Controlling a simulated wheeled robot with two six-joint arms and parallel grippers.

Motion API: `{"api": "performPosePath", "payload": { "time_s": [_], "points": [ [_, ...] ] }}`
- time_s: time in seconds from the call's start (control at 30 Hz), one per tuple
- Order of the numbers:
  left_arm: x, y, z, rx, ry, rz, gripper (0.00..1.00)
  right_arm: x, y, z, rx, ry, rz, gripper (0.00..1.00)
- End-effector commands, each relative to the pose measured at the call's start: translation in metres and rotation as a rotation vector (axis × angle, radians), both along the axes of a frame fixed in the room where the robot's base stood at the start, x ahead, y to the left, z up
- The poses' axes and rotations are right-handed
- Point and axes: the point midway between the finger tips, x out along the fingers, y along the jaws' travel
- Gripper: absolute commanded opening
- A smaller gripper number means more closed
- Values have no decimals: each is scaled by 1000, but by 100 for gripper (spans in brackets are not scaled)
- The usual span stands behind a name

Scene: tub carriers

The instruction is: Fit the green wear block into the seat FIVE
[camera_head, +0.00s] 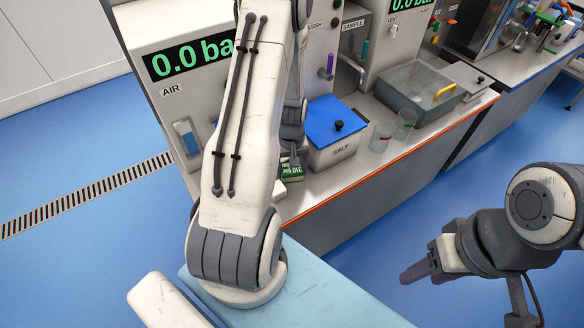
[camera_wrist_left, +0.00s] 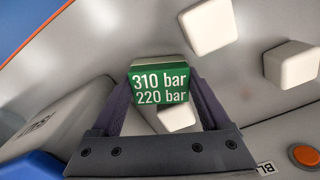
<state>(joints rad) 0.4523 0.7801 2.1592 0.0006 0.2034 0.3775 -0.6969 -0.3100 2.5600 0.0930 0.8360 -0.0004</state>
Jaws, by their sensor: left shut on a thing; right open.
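The green wear block (camera_wrist_left: 160,88), with "310 bar" and "220 bar" in white on its face, is between the fingers of my left gripper (camera_wrist_left: 160,100) in the left wrist view. My left gripper is shut on it. In the head view the green block (camera_head: 292,173) shows small beside the blue-lidded box, above the bench's front edge; my left arm hides much around it. I cannot tell its exact height. My right gripper (camera_head: 416,272) is open and empty, off to the right over the blue floor. No seat marked FIVE can be made out in either view.
Several white blocks, one at the top (camera_wrist_left: 208,25) and one at the right (camera_wrist_left: 292,65), lie around the green block. A SALT box (camera_head: 334,145) with a blue lid stands close to it. Glass beakers (camera_head: 381,136) and a grey tub (camera_head: 416,92) stand farther right.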

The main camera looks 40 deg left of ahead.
Motion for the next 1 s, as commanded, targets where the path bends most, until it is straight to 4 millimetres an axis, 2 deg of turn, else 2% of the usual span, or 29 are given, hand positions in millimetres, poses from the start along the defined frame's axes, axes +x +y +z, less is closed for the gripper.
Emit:
{"api": "performPosePath", "payload": {
  "time_s": [0.37,0.4,0.43,0.77,0.87,1.0],
  "points": [
    [1,0,-5,0,-1,0,19,0,0,-3,0,0,0,50],
    [1,0,-4,1,-2,0,91,0,0,-2,0,0,0,50],
    [1,0,-4,0,-1,0,100,0,0,-2,0,0,0,50],
    [1,0,2,2,-3,0,100,0,0,1,0,0,0,50],
    [2,1,13,3,-6,0,100,0,0,-2,0,0,0,50],
    [2,1,40,5,-8,0,100,0,0,-5,0,0,0,50]
  ]
}}
